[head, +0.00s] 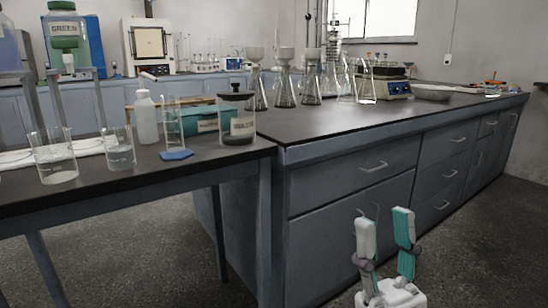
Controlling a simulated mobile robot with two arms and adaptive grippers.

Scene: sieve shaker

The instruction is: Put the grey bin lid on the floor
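My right gripper (385,228) is at the bottom right, in front of the dark blue-grey cabinet. Its two fingers point up and stand apart, and I see nothing between them except the cabinet front behind. My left gripper is not in view. I see no grey bin and cannot make out a grey bin lid in this view. The visible floor (470,255) is dark, speckled and bare to the right of the gripper.
A long bench (300,128) with drawers fills the middle. It carries several flasks, a hot plate (397,90) and a grey bowl (433,93). A table (95,185) at left holds beakers, a wash bottle (146,118) and a lidded jar (237,122).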

